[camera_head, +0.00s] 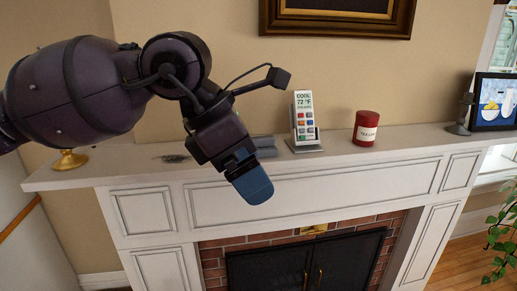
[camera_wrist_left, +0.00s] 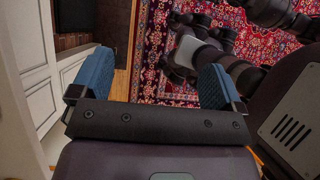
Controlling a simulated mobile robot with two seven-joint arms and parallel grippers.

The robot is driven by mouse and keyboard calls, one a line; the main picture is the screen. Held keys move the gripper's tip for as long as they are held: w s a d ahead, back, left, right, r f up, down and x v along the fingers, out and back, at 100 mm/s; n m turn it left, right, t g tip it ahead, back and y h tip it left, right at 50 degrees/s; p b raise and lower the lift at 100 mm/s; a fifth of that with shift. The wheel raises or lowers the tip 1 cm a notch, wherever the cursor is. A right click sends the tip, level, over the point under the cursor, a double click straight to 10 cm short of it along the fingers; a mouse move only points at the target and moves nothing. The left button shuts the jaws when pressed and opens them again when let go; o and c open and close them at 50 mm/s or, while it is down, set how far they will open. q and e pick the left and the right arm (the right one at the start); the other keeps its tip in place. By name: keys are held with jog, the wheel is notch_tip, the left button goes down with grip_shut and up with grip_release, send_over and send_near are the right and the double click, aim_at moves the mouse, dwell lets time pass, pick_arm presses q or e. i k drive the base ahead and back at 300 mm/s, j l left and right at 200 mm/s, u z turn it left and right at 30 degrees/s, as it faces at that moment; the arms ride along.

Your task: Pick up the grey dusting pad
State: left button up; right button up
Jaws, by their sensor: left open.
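The grey dusting pad (camera_head: 265,146) appears as a flat grey shape on the white mantel shelf, partly hidden behind my left gripper. My left gripper (camera_head: 251,186) has blue fingers and hangs in front of the mantel's front edge, nearer to me than the pad. In the left wrist view its two blue fingers (camera_wrist_left: 155,78) stand wide apart with nothing between them. The pad does not show in the left wrist view. My right gripper cannot be made out in either view.
A small dark item (camera_head: 173,158) and a brass base (camera_head: 69,161) are at the left. A fireplace (camera_head: 300,262) lies below.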

aim_at(266, 145)
jog(key=i, duration=1)
